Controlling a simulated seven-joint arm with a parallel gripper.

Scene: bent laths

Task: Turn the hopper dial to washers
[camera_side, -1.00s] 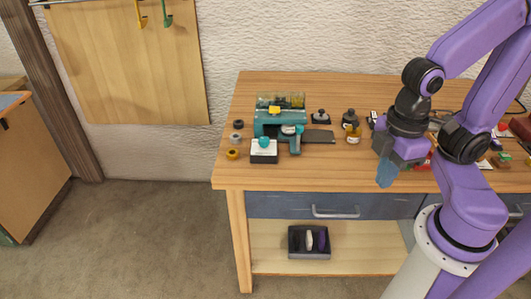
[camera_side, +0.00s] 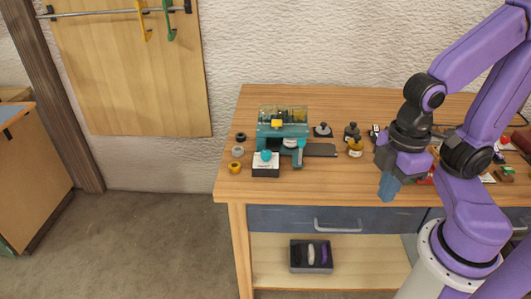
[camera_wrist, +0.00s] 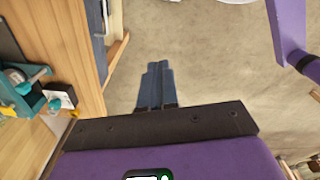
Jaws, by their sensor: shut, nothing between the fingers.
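A teal machine (camera_side: 283,137) with a clear-sided hopper (camera_side: 283,113) on top stands at the left of the bench. A yellow part (camera_side: 277,123) shows on its front. A small white and black box with a round teal knob (camera_side: 266,155) stands at its front left. Which part is the hopper dial, and its setting, are too small to tell. In the wrist view the machine (camera_wrist: 14,98) and the box (camera_wrist: 60,99) lie at the left edge. My gripper (camera_side: 389,187) is shut and empty, well right of the machine, near the bench's front edge. Its blue fingers (camera_wrist: 155,85) touch each other.
Several small rings, one yellow (camera_side: 235,168), lie left of the machine. Weight-like pieces (camera_side: 351,132) and an amber jar (camera_side: 355,148) stand between it and my gripper. A drawer (camera_side: 320,218) and a shelf with a dark tray (camera_side: 311,257) are below.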

